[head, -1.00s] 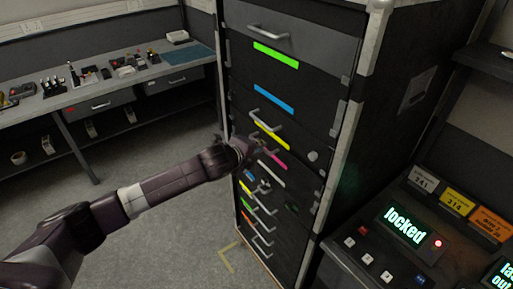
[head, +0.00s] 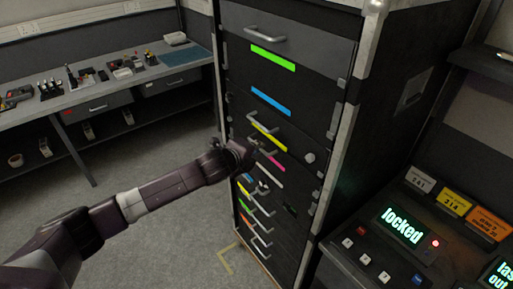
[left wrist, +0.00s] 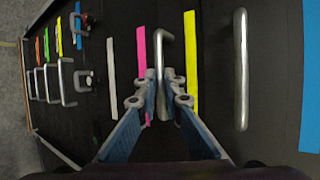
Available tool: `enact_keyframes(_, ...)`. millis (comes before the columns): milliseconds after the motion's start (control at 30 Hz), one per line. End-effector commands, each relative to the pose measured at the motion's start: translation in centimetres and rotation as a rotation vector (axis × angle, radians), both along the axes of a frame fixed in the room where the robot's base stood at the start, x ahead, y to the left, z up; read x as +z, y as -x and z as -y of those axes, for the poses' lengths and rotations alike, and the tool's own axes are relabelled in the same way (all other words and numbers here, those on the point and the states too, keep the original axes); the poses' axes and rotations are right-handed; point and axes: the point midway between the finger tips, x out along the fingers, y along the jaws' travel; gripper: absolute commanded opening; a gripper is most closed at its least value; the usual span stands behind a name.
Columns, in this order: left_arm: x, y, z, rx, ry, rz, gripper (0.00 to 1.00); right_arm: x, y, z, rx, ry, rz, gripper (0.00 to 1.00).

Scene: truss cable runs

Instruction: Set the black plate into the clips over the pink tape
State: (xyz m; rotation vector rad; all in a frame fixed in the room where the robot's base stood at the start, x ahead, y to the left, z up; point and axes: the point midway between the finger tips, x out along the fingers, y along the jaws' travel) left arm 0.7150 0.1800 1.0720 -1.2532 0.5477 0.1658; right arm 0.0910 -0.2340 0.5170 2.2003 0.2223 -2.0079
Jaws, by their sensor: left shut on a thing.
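The pink tape (head: 274,161) is a strip on the black front of the tall cabinet, between the yellow and white strips. In the left wrist view the pink tape (left wrist: 142,60) runs beside a grey bar handle (left wrist: 164,48). My left gripper (head: 249,150) is at the cabinet front, at this handle. In the left wrist view my left gripper (left wrist: 164,85) is shut on the handle, with one finger on each side. The black plate cannot be told apart from the other dark fronts; its edges and the clips cannot be made out. My right gripper is out of view.
Other handles (head: 264,35) and colored strips, such as the yellow tape (left wrist: 190,70), line the cabinet above and below. A console (head: 398,235) reading "locked" stands at right. A workbench (head: 85,97) with small tools is at left. The floor between is clear.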

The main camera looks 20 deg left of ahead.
Motion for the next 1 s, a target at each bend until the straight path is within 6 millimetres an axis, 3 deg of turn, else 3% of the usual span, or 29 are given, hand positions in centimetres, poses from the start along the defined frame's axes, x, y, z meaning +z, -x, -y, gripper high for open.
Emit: enact_keyframes(1000, -0.04, 0.03, -0.16, 0.001, -0.002, 0.001, 0.00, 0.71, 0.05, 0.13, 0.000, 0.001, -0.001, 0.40)
